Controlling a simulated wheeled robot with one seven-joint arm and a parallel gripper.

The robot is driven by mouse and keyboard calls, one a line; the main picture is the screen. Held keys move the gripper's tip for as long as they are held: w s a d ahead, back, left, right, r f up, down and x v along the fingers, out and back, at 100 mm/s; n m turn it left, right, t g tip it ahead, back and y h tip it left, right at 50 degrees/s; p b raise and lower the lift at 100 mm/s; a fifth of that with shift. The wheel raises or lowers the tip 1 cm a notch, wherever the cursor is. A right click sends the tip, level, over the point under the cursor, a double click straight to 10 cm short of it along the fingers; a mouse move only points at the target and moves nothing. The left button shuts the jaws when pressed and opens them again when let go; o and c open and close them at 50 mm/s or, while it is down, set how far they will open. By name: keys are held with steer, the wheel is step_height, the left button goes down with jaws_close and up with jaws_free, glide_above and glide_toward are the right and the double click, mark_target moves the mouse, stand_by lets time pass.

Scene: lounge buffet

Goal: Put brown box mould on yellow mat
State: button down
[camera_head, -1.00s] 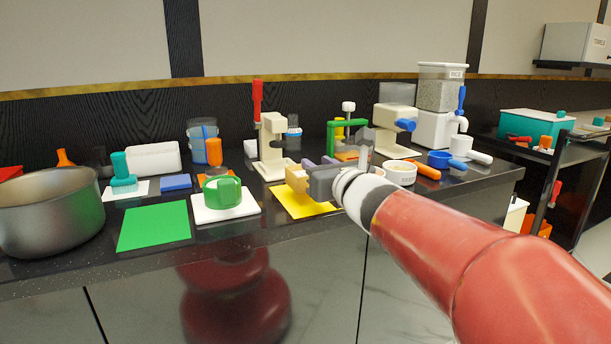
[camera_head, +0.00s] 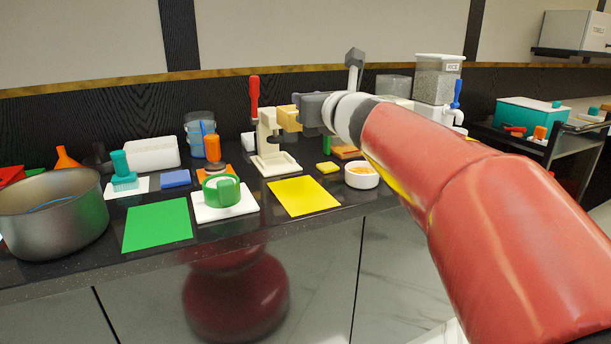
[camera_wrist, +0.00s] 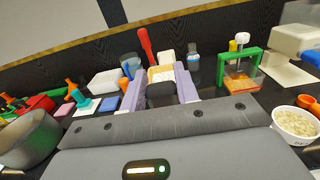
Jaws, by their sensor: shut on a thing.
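The brown box mould (camera_head: 289,118), a light tan block shape, is held in my gripper (camera_head: 300,112), which is shut on it. It is raised well above the counter, in front of the cream press in the head view. In the wrist view the mould (camera_wrist: 160,74) shows between the two purple fingers, with a pale inside. The yellow mat (camera_head: 303,196) lies flat and bare on the counter, below the mould in the picture.
A white board (camera_head: 242,210) with a green round mould (camera_head: 221,188) and a green mat (camera_head: 157,225) lie left of the yellow mat. The cream press (camera_head: 275,160) stands behind it. A white bowl (camera_head: 361,175) and small yellow block (camera_head: 328,167) are to its right.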

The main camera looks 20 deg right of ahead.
step_height(320, 180, down, 15)
steer(key=b, duration=0.6)
steer(key=shift+f, duration=0.1)
steer(key=shift+f+b, duration=0.15)
steer(key=shift+b, duration=0.25)
steer(key=c, duration=1.1)
jaws_free()
steer(key=shift+o, duration=0.2)
